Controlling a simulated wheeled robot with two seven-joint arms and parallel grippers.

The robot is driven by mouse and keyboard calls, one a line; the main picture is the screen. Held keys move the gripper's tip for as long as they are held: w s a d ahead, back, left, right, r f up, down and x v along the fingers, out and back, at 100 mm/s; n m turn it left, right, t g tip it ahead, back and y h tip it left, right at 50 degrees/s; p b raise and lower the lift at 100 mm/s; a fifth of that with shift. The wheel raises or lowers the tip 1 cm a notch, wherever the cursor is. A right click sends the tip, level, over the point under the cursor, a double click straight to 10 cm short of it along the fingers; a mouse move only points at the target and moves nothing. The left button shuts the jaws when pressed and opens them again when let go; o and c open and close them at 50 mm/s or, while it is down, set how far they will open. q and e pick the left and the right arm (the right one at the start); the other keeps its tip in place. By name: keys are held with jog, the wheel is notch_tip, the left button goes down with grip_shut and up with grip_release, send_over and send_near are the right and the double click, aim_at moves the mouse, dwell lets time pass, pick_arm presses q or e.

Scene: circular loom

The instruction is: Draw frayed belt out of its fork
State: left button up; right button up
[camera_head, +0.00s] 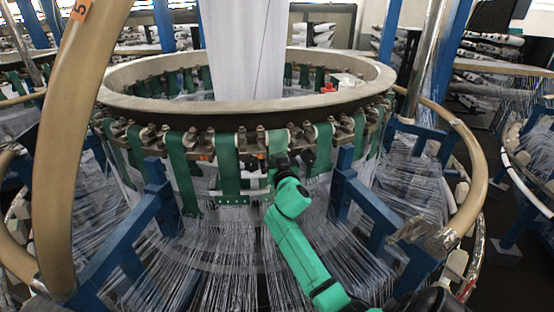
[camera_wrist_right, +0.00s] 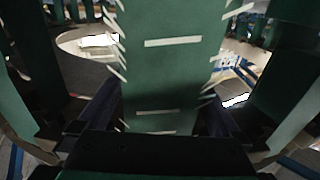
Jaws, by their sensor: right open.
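The frayed belt (camera_wrist_right: 165,70) is a green strip with loose white threads along both edges and pale cross bars. It fills the middle of the right wrist view. In the head view a green belt top (camera_head: 278,141) shows at the front of the ring, just above my right gripper (camera_head: 282,162). The dark fingers of my right gripper (camera_wrist_right: 157,112) stand open on either side of the belt. I cannot tell whether they touch it. Metal fork parts (camera_head: 262,134) sit beside the belt top on the ring. The belt's lower part is hidden behind my gripper and arm. My left gripper is out of view.
The circular loom ring (camera_head: 150,95) carries several other green belts (camera_head: 227,160) close by. Blue frame posts (camera_head: 157,185) stand left and right of my right arm. White threads (camera_head: 190,255) fan out below. A tan hoop (camera_head: 85,110) crosses the left side.

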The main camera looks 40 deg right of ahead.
grip_shut()
jog(key=shift+r, duration=0.1)
jog(key=shift+s+a, duration=0.1)
jog(key=shift+s, duration=0.05)
jog(key=p+v, duration=0.1)
jog(key=v, duration=0.5)
jog(key=shift+p, duration=0.4)
